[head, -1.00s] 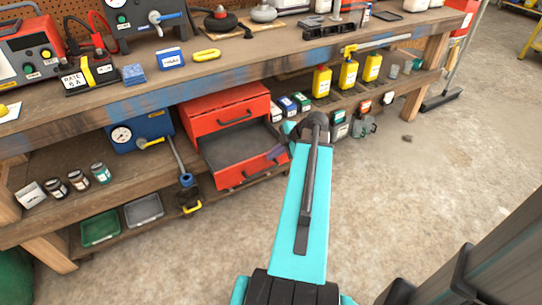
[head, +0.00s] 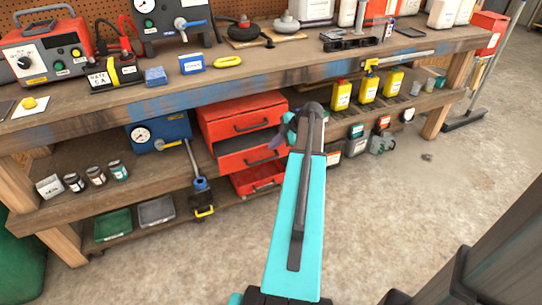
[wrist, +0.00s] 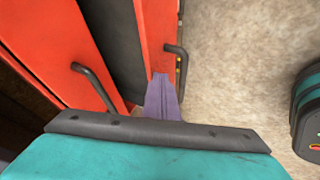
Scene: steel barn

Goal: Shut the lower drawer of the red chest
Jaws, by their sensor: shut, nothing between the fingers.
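The red chest (head: 222,113) stands under the bench in the head view, its upper drawer (head: 225,131) shut. The lower drawer (head: 238,161) sticks out partway below it, with a dark strip of its inside showing. In the wrist view the lower drawer's red front (wrist: 153,35) and dark bar handle (wrist: 181,68) stand apart from the upper drawer's front. My gripper (wrist: 160,80) is shut and empty, its purple fingertips at the lower drawer's front, beside the handle. Whether they touch is unclear. In the head view my arm partly hides the drawer's right end.
A red tray-like thing (head: 250,182) lies below the chest. Yellow bottles (head: 368,89) and small containers (head: 357,142) are to the right. The concrete floor (head: 400,220) in front is open.

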